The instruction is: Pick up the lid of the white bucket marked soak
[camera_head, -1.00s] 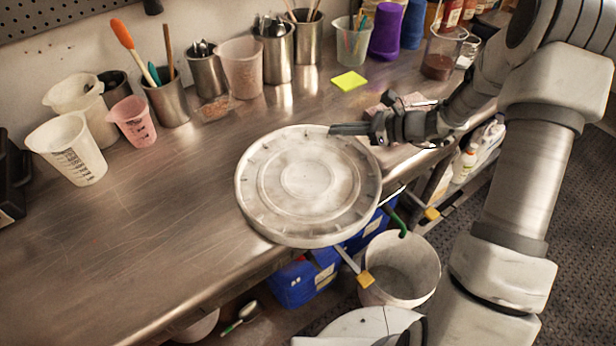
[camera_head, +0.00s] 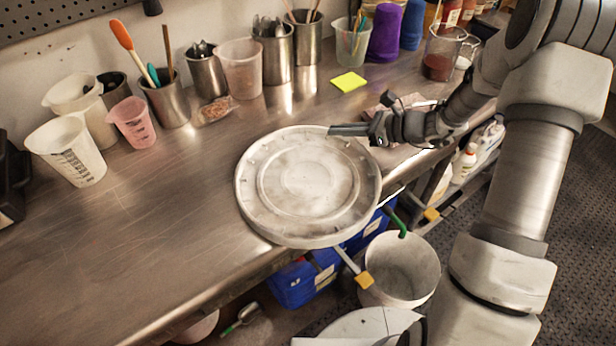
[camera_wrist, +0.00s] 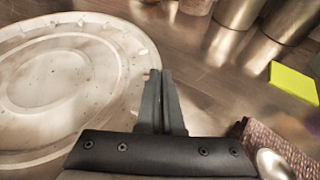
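The lid (camera_head: 308,185) is a large, round, off-white disc with raised rings and smudges. In the head view it overlaps the front edge of the metal counter; I cannot tell whether it rests on the counter or hangs just above it. My gripper (camera_head: 332,130) is at its far right rim, fingers pointing left. In the wrist view the two fingers (camera_wrist: 161,78) are close together, with their tips at the lid's rim (camera_wrist: 146,50); they look shut on the rim, though the contact is partly hidden. A white open bucket (camera_head: 408,262) stands below the counter; no marking is legible.
Measuring beakers (camera_head: 68,152) and steel tool cups (camera_head: 168,104) line the back of the counter (camera_head: 120,235). A yellow note (camera_head: 348,82) lies behind the lid. A brownish cloth (camera_wrist: 280,148) is near my gripper. Blue bins (camera_head: 300,283) are underneath. The counter's left front is clear.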

